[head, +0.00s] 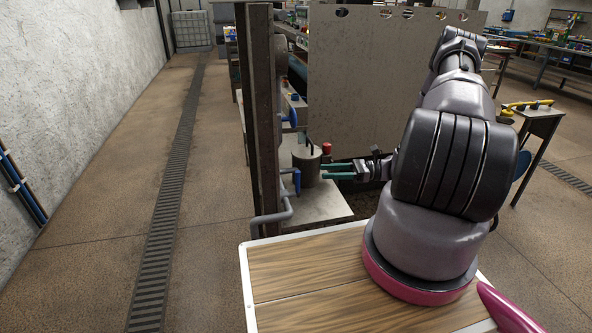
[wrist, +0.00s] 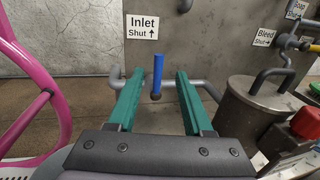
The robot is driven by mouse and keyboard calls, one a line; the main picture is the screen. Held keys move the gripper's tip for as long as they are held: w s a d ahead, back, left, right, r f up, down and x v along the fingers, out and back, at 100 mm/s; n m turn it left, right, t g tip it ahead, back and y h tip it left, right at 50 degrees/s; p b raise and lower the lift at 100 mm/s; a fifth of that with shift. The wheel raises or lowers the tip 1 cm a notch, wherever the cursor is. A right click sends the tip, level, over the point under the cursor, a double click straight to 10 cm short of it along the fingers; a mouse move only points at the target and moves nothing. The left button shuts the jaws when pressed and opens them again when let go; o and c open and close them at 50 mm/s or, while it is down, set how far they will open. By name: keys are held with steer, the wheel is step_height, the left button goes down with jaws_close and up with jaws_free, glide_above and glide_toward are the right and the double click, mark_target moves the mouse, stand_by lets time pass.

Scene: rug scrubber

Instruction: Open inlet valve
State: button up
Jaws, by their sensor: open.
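The inlet valve has a blue lever (wrist: 157,72) that stands upright in the wrist view, below a sign (wrist: 141,27) reading "Inlet Shut" with an arrow pointing up. My gripper (wrist: 160,88) is open, its two teal fingers to the left and right of the lever, with gaps on both sides. I cannot tell how far the fingertips are from it in depth.
A metal pot (wrist: 253,112) with a hooked handle stands right of my gripper, near a red cap (wrist: 306,122). "Bleed" (wrist: 264,38) and "Soap" (wrist: 295,9) signs are at the right. A pink tube frame (wrist: 35,95) fills the left. Grey pipe (wrist: 115,83) runs behind the fingers.

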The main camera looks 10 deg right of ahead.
glide_above(298, 191)
steer(key=shift+w+d, duration=0.1)
steer(key=shift+w, duration=0.3)
steer(key=shift+c, duration=0.3)
jaws_close()
stand_by(1.1)
